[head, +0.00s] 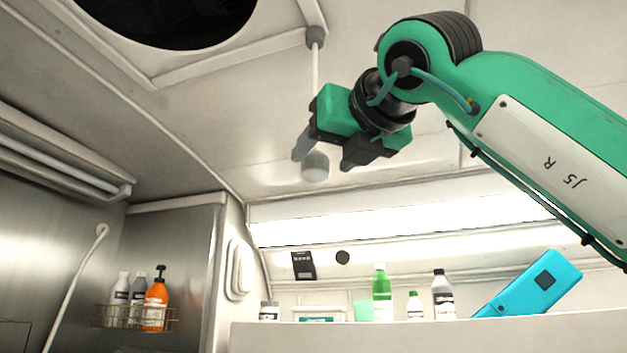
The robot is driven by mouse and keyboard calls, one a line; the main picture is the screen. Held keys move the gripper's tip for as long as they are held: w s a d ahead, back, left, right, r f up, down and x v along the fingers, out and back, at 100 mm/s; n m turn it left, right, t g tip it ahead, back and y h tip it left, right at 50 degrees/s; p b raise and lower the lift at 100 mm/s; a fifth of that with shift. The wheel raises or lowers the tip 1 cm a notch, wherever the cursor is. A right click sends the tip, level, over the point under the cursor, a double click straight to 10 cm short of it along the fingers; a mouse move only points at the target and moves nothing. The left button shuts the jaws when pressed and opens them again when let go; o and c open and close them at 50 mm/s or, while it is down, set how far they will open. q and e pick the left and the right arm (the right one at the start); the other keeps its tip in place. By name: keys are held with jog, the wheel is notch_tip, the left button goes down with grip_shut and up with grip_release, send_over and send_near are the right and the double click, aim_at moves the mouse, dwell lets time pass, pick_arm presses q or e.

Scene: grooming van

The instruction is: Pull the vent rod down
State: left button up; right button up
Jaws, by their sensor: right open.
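The vent rod (316,66) is a thin white rod that hangs from a grey mount on the ceiling, beside the dark round vent opening (170,18). A pale knob (315,167) shows at its lower end. My right gripper (327,163) is open at the rod, with its two dark fingers pointing down and the knob showing between their tips. The green gripper body hides the middle of the rod. I cannot tell whether the fingers touch the rod or the knob. My left gripper is not in view.
A bright window strip (400,220) runs behind. Below it, a white ledge (420,338) holds several bottles and a tilted blue device (532,285). A wire basket (133,317) with bottles hangs on the left wall. The space just below the gripper looks clear.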

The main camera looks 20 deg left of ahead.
jog(key=b+v, duration=0.2)
jog(key=v, duration=0.6)
jog(key=shift+w, duration=0.1)
